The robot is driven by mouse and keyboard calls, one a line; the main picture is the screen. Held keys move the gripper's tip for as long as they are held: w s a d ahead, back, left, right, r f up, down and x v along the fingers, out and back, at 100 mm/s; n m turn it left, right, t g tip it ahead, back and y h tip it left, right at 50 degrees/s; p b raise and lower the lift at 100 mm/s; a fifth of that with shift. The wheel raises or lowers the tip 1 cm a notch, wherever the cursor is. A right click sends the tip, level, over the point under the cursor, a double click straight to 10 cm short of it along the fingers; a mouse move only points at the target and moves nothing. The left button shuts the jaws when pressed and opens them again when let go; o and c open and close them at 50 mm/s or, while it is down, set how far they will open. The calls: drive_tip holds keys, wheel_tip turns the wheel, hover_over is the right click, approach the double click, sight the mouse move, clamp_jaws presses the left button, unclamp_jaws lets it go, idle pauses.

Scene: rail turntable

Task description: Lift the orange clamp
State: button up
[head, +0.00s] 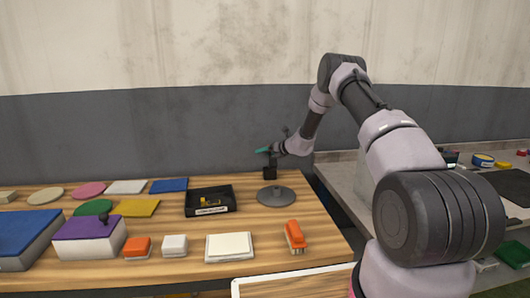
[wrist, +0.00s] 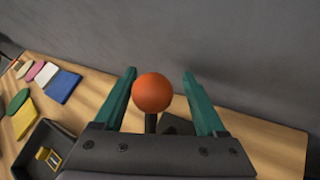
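An orange object that looks like the orange clamp (head: 294,236) lies near the front right of the wooden table in the head view. It is not in the wrist view. The ball cannot be made out in the head view.
A black tray (head: 187,213) with a small yellow item stands left of the stand. A white block (head: 229,246), an orange block (head: 137,247) and a purple-topped box (head: 88,248) lie at the front. A grey wall (head: 120,135) closes off the back.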

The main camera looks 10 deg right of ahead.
drive_tip(key=v, duration=1)
drive_tip(key=shift+s+d, duration=0.15)
drive_tip(key=shift+s, duration=0.1)
drive_tip(key=shift+r, duration=0.1)
